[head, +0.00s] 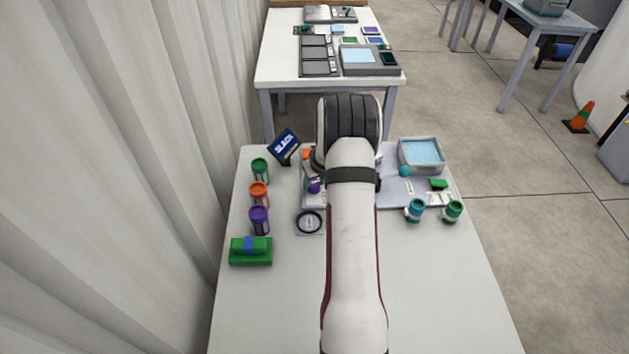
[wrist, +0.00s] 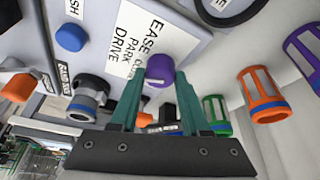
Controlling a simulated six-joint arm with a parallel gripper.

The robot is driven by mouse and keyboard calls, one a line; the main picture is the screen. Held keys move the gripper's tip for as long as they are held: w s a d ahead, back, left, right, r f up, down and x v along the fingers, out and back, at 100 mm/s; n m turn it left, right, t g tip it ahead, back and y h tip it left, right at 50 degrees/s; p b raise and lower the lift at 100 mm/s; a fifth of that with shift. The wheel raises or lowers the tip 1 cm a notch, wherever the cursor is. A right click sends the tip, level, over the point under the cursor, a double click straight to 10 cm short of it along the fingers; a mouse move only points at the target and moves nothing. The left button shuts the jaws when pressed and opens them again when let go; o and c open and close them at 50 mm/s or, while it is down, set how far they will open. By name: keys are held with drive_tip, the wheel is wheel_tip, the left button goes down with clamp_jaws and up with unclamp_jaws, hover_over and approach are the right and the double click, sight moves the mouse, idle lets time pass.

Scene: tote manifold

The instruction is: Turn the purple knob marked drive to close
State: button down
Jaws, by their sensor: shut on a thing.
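The purple knob (wrist: 160,69) sits on a pale panel, close to a white label (wrist: 148,40) that reads "PARK" and "DRIVE" among other words. In the wrist view my gripper (wrist: 159,76) has its two teal fingers on either side of the knob, shut on it. The knob's rounded top shows between the fingertips. In the head view the purple knob (head: 314,186) shows just left of my arm. My arm hides most of the panel and the fingers there.
Green (head: 260,169), orange (head: 259,194) and purple (head: 259,220) canisters stand at the left. A green block (head: 251,251) lies in front of them. A round dial (head: 309,222) is beside the panel. A blue-topped box (head: 421,153) stands at the right. The table's front is clear.

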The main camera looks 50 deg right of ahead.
drive_tip(key=n+y, duration=0.1)
drive_tip(key=n, duration=0.2)
drive_tip(key=n+y, duration=0.1)
drive_tip(key=n, duration=0.2)
drive_tip(key=shift+d, duration=0.2)
drive_tip(key=shift+n+t+y, duration=0.3)
drive_tip(key=shift+n, duration=0.1)
drive_tip(key=shift+c, duration=1.9)
unclamp_jaws()
drive_tip(key=v, duration=1.6)
drive_tip(key=shift+w, duration=0.15)
